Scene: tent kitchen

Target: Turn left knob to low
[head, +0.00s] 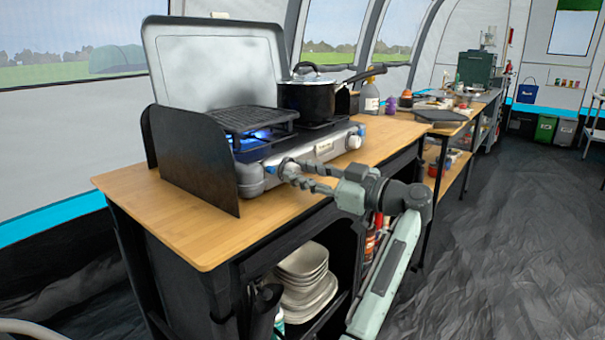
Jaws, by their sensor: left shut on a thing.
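The camping stove (305,155) is silver, with its lid raised and black side wind guards. Its left knob (284,164) is at the front left and is mostly hidden by my left gripper (291,173), whose fingers are shut around it. The knob's exact angle cannot be read. A blue flame (260,134) shows under the left grate (240,117). The right knob (354,141) is free at the front right. My right gripper is not in view.
A black lidded pot (308,97) stands on the right burner, its handle reaching right. The wooden counter (185,220) is bare at the front left. Stacked dishes (302,278) sit on the shelf below. A second table with cookware stands behind to the right.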

